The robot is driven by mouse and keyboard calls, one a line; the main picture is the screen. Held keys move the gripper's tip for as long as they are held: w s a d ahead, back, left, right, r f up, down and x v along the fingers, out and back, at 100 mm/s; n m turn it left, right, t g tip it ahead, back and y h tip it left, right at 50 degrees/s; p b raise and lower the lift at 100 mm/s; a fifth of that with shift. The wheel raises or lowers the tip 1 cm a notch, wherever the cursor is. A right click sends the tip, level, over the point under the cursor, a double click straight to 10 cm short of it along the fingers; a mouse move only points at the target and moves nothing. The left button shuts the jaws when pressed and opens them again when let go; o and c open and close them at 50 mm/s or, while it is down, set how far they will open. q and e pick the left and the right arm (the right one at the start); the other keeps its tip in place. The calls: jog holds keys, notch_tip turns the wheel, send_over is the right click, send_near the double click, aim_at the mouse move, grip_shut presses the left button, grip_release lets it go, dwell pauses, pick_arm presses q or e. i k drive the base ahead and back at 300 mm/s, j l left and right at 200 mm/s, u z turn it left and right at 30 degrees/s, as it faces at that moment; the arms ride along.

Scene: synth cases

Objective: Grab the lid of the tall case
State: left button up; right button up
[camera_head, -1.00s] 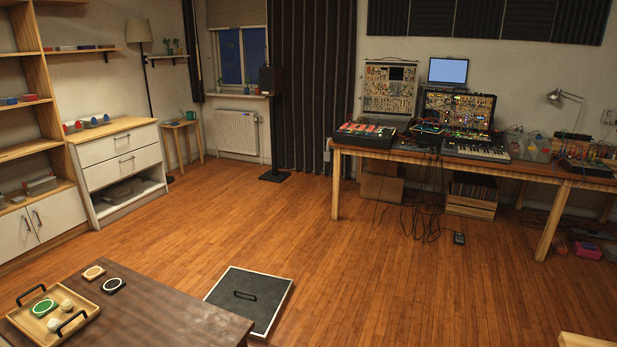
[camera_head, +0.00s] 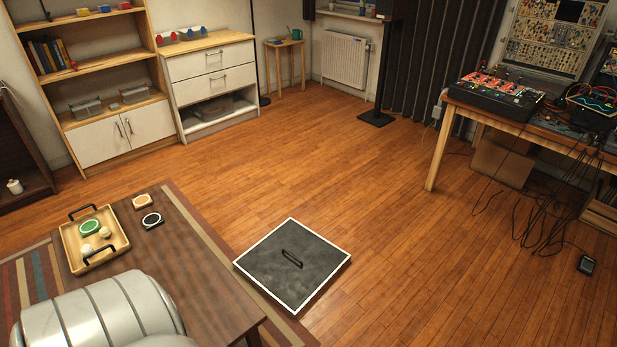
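A dark grey square panel with a white rim (camera_head: 270,281) and a black bar handle (camera_head: 291,259) on top sits in the lower middle of the head view, right of the low wooden table. It looks like the lid of the tall case, seen from above. The case's side walls are not clearly visible, so I cannot tell its height. Nothing touches the handle. Neither of my grippers is in view.
The low brown table (camera_head: 180,245) carries a wooden tray (camera_head: 68,240) and two coasters. A striped rug (camera_head: 45,290) lies under it. A workbench (camera_head: 440,150) with electronics and hanging cables stands right. The wooden floor (camera_head: 400,250) between is clear.

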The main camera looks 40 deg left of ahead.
aim_at(293, 264)
jog(key=i+u, duration=0.4)
jog(key=i+l+u, duration=0.1)
jog(key=i+u, duration=0.15)
jog(key=u, duration=0.2)
jog(key=i+l+u, duration=0.25)
jog(key=u, duration=0.15)
jog(key=i+l+u, duration=0.4)
jog(key=k+j, duration=0.05)
jog(key=j, duration=0.05)
